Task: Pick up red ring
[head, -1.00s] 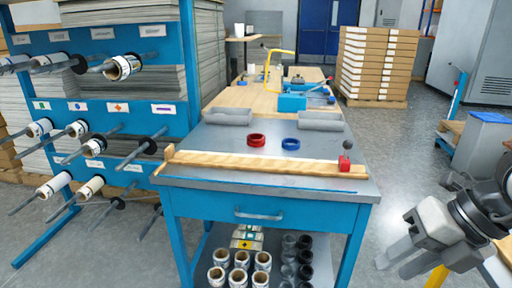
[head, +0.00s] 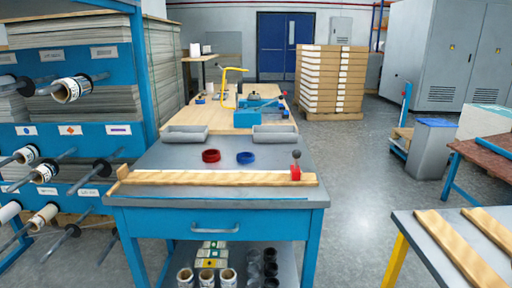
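The red ring (head: 211,156) lies flat on the grey top of the blue workbench (head: 215,227), left of the blue ring (head: 245,158). The two rings are apart. A long wooden bar (head: 215,178) lies in front of them, with a red block and dark knob (head: 296,168) at its right end. Neither of my grippers shows in the head view.
A blue rack with rolls on rods (head: 72,88) stands at left. A table with wooden strips (head: 440,250) stands at right front. Open floor (head: 365,190) lies right of the workbench.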

